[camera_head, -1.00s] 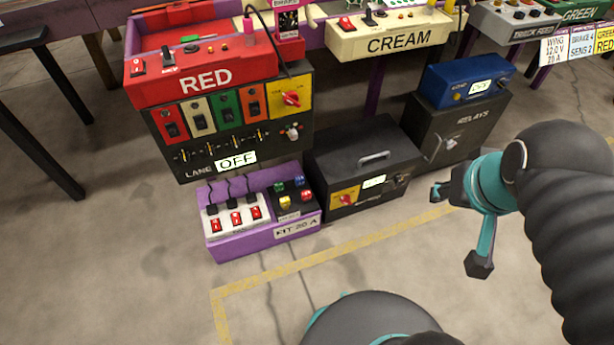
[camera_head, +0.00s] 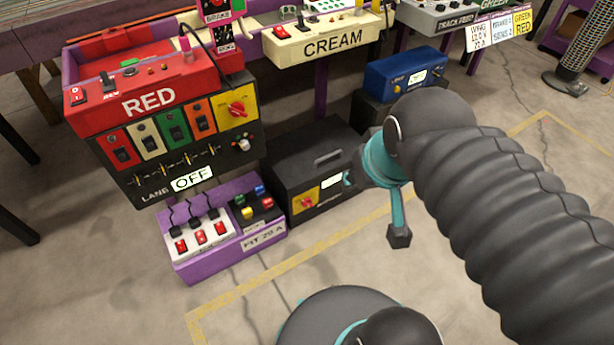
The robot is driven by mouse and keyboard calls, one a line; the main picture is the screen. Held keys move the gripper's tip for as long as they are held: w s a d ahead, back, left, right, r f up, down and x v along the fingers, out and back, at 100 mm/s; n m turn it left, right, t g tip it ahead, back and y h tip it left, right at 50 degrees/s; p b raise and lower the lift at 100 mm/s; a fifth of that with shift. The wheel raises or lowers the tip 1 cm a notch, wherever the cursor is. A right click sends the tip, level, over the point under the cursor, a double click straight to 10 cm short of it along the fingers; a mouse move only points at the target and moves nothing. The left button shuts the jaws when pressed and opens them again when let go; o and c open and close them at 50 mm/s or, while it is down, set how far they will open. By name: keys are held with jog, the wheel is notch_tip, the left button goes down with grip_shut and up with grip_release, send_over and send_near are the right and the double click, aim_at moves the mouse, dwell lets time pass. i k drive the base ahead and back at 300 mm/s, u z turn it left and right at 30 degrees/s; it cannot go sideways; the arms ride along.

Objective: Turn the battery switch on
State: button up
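A black box with a top handle (camera_head: 318,172) stands on the floor, right of a purple box. Its front has a yellow plate with a red rotary switch (camera_head: 306,203), which looks like the battery switch; its lettering is too small to read. A small pale display (camera_head: 332,181) is lit beside it, its text unreadable. A similar red knob on yellow (camera_head: 236,109) sits on the red console's panel. My gripper (camera_head: 374,209) is open and empty, its fingers spread, right of the black box. One finger overlaps the box's right front in the picture; I cannot tell whether they touch.
The purple box (camera_head: 225,262) with red rocker switches stands left of the black box. The red console (camera_head: 150,102) stands behind it, with a lane display reading OFF (camera_head: 193,178). A blue box (camera_head: 405,72) stands behind my arm.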

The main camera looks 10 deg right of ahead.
aim_at(307, 201)
jog(key=u, duration=2.05)
jog(key=k, duration=0.85)
jog(key=z, duration=2.4)
